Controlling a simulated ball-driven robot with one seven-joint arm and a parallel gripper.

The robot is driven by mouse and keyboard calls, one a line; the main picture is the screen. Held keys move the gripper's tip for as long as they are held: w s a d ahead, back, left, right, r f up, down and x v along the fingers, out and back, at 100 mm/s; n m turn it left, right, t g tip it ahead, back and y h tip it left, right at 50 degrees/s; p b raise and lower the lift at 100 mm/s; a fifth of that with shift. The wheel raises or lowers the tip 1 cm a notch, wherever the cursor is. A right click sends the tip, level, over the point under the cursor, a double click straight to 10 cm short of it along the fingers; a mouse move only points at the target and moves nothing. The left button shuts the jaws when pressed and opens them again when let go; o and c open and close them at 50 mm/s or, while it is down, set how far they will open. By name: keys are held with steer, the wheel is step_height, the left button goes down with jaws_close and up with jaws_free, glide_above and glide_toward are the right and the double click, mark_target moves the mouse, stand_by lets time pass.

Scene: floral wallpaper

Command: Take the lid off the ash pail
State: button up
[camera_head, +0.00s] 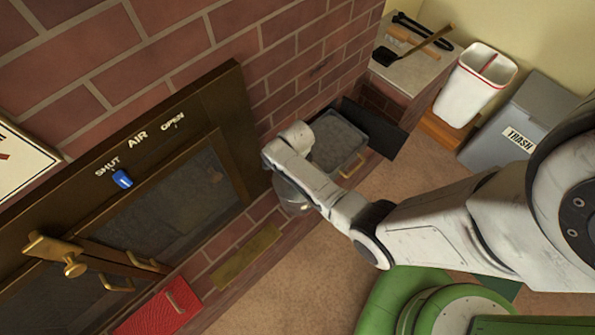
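My arm reaches in from the right edge, and its end, my gripper (276,158), is beside the brick wall. Its fingers cannot be made out, so I cannot tell whether it is open or shut. A rounded grey metal thing (293,200), possibly the ash pail, shows just below my arm and is largely covered by it. I cannot make out its lid, nor whether the gripper touches it. A grey pan (337,137) with a brass handle sits just right of my gripper.
The stove front (165,200), with a blue air slider (122,179) and brass latch (72,262), is at left. A red box (158,308) lies below it. A white bin (470,90), a grey trash bin (510,125) and a tool-topped brick ledge (412,72) stand at upper right.

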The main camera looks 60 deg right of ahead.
steer(key=c, duration=1.2)
steer(key=shift+r, duration=0.2)
steer(key=shift+c, duration=0.2)
steer(key=shift+r, duration=0.3)
step_height(320, 180, up, 2)
steer(key=shift+r+p, duration=0.1)
steer(key=shift+p, duration=0.35)
steer(key=s+a+r+p, duration=0.1)
steer(key=s+a+r, duration=0.2)
steer(key=s+r, duration=0.7)
steer(key=s, duration=0.3)
steer(key=shift+s+a, duration=0.25)
steer(key=shift+a, duration=0.15)
